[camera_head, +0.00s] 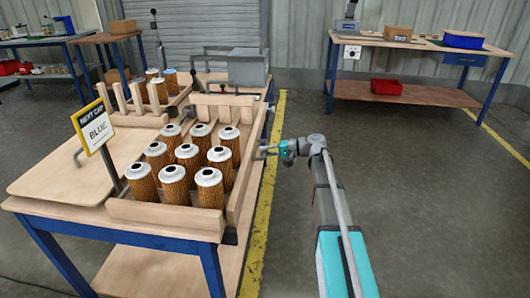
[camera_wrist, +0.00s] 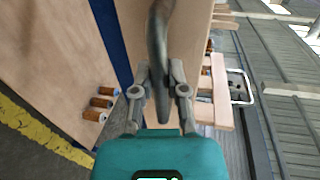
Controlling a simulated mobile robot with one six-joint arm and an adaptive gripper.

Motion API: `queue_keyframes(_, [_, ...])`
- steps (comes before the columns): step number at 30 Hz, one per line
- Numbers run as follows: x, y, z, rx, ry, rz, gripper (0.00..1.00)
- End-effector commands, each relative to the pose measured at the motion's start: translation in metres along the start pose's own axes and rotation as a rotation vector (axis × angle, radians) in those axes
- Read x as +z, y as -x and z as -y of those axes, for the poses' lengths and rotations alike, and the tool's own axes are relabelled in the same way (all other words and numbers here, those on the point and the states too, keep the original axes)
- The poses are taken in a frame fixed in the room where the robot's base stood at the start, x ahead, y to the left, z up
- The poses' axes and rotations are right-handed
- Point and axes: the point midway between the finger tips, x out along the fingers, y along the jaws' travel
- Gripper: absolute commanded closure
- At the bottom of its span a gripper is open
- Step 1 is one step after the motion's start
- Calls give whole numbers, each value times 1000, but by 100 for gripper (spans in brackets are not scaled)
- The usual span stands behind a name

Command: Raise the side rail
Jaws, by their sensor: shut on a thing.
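The side rail (camera_head: 247,178) appears as a long wooden board along the right side of the cartridge tray (camera_head: 160,213), at the table's right edge. My gripper (camera_head: 268,151) is beside the rail's outer face, over the aisle side. In the wrist view my gripper (camera_wrist: 160,92) is shut on a dark grey curved handle (camera_wrist: 158,40), which lies between its fingers. The handle seems to belong to the rail, but the joint between them is not clear. I cannot tell how far up the rail stands.
Several brown filter cartridges with white tops (camera_head: 173,183) stand in the tray close to the rail. A grey box-like device (camera_head: 248,67) sits at the table's far end. The floor (camera_head: 310,115) to the right is open.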

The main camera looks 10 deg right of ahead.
Motion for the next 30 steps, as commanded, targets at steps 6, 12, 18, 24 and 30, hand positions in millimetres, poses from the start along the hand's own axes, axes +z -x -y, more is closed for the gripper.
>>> queue_keyframes(6, [0, 3, 13, -1, 0, 0, 100])
queue_keyframes(12, [0, 5, 25, -1, 0, 0, 100])
queue_keyframes(18, [-1, 5, 26, -5, 0, -1, 100])
queue_keyframes(24, [-1, 5, 26, -6, -1, -2, 76])
queue_keyframes(30, [-1, 5, 26, -4, 0, -1, 46])
